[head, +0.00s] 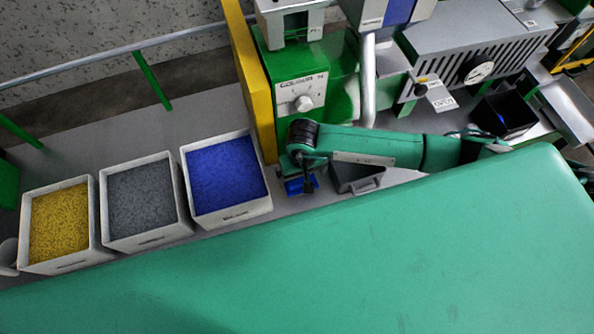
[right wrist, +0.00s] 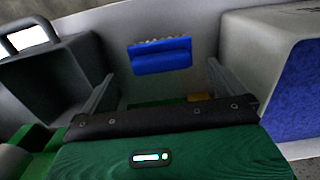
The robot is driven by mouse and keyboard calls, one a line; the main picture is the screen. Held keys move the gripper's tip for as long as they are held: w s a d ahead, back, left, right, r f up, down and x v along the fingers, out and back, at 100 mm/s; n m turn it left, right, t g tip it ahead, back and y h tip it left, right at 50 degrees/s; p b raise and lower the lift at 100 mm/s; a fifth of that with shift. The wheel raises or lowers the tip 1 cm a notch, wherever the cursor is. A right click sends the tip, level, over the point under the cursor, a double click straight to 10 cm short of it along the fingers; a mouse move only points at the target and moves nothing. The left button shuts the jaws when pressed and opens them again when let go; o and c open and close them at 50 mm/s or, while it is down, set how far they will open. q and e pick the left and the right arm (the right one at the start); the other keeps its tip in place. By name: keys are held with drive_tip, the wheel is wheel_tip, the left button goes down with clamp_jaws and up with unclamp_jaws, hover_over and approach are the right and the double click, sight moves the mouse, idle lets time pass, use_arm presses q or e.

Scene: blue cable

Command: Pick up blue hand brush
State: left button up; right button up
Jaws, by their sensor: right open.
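The blue hand brush (right wrist: 160,57) lies on the grey surface, with pale bristles along its upper edge in the right wrist view. My right gripper (right wrist: 160,72) is open, and the brush shows between and just beyond its two spread fingertips, with nothing held. In the head view my right gripper (head: 308,187) hangs over the brush (head: 294,187) and hides part of it. I cannot tell the exact height of the fingers above it. My left gripper is in neither view.
A white bin of blue granules (head: 259,208) stands close to the left of the brush. Bins of grey (head: 150,238) and yellow granules (head: 75,262) stand further left. A dark grey container (head: 360,184) is close on the right. The green machine (head: 282,72) rises behind.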

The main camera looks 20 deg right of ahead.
sight(301, 180)
drive_tip(key=shift+w+f+b, duration=0.3)
drive_tip(key=shift+f+b, duration=0.1)
drive_tip(key=shift+f, duration=0.2)
drive_tip(key=shift+s+f+b, duration=0.2)
drive_tip(key=shift+f+b, duration=0.25)
drive_tip(key=shift+f, duration=0.55)
wheel_tip(301, 180, down, 3)
drive_tip(key=shift+r+b, duration=0.1)
drive_tip(key=shift+b, duration=0.55)
drive_tip(key=shift+f+b, duration=0.3)
drive_tip(key=shift+f, duration=0.4)
drive_tip(key=shift+w, duration=0.1)
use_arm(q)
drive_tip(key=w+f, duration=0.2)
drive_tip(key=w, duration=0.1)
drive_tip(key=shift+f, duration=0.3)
use_arm(e)
drive_tip(key=shift+r, duration=0.1)
drive_tip(key=c, duration=0.7)
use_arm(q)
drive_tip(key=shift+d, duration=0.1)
use_arm(e)
drive_tip(key=shift+c, duration=0.2)
